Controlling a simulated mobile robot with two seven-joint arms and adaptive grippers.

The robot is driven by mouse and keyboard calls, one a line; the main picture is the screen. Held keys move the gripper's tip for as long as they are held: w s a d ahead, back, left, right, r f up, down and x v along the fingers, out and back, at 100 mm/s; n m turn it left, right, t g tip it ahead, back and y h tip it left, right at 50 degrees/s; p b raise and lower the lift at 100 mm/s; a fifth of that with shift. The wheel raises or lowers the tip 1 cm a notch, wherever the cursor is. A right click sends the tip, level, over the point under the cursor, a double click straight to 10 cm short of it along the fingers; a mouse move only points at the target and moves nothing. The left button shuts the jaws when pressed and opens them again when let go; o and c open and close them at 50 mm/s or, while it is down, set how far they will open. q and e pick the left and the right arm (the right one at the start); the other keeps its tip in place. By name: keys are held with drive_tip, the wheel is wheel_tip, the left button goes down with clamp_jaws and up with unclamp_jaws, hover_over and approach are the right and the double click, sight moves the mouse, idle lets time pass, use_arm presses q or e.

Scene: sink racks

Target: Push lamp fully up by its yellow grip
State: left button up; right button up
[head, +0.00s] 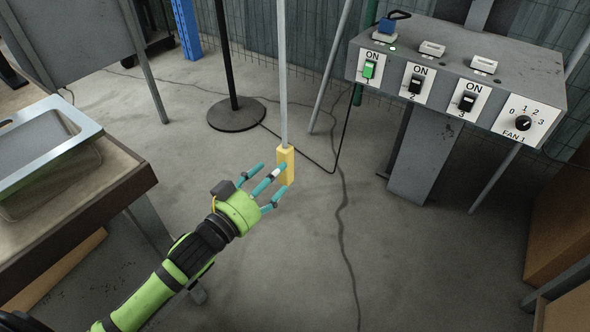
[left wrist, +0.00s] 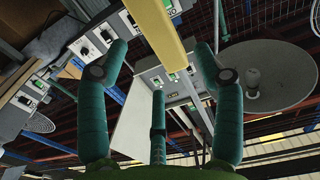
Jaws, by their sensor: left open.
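The yellow grip (head: 287,170) is a small upright block at the lower end of a thin pale rod (head: 282,75) that runs up out of the head view. My left gripper (head: 268,182) is open, its teal fingers spread right at the grip, the middle one overlapping it. In the left wrist view the yellow grip (left wrist: 158,30) comes down from the top between the open fingers (left wrist: 160,65). I cannot tell whether they touch it. A wide grey lamp shade with a bulb (left wrist: 253,80) shows at the right there. My right gripper is not in view.
A grey switch box (head: 455,75) on a post stands at the right. A table with a metal tray (head: 62,105) is at the left. A round dark base with a pole (head: 236,113) stands behind the grip. The floor around the grip is clear apart from a cable.

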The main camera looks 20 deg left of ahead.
sight(288, 161)
use_arm(q)
drive_tip(key=shift+x, duration=3.2)
drive_tip(key=shift+a, duration=0.1)
clamp_jaws()
